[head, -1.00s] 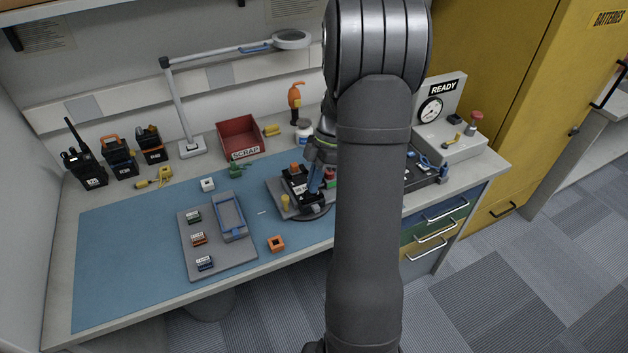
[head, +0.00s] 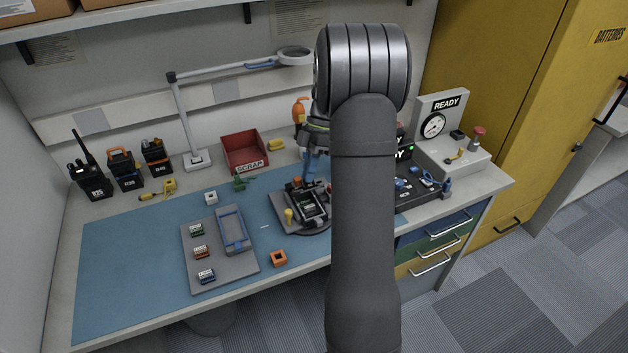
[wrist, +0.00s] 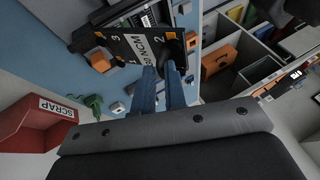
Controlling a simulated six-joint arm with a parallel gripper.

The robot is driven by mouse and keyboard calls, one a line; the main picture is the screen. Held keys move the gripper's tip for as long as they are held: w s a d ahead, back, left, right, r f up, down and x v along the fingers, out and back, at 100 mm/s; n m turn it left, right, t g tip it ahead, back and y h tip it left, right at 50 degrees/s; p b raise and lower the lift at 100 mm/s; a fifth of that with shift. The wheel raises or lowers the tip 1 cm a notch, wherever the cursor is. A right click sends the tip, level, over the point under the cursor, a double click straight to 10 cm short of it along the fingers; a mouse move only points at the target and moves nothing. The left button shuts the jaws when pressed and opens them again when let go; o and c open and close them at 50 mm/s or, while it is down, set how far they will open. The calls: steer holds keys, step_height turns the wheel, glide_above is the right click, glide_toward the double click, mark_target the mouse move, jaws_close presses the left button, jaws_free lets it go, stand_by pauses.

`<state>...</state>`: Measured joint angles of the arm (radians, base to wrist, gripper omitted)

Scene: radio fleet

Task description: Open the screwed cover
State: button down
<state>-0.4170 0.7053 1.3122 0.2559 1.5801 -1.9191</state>
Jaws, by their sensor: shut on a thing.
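The radio body (head: 308,207) stands on the grey fixture plate (head: 286,217) at the right of the blue mat. Its cavity is open on top, with parts showing inside. My gripper (wrist: 166,74) has two blue fingers shut on the black cover (wrist: 138,48), which bears printed numbers and lettering. The cover is off the body and held above the bench, tilted in the wrist view.
A grey tray (head: 216,275) with several small blocks lies to the left. A red scrap bin (head: 244,150) and a lamp stand behind. The test stand (head: 445,150) is at right. An orange square part (head: 279,258) lies near the mat's front.

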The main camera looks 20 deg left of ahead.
steer(key=w+a, duration=0.4)
steer(key=shift+w+a+f, duration=0.15)
steer(key=shift+w+f, duration=0.05)
steer(key=shift+f, duration=0.15)
steer(key=shift+w+a+f, duration=0.45)
steer(key=shift+w+a, duration=0.1)
steer(key=shift+w, duration=0.15)
steer(key=c, duration=1.6)
jaws_free()
steer(key=shift+w+f, duration=0.1)
steer(key=shift+w, duration=0.05)
steer(key=shift+o, duration=0.2)
steer(key=s+v, duration=0.1)
steer(key=v, duration=0.9)
steer(key=shift+a+r+t, duration=0.3)
steer(key=shift+a+r, duration=0.2)
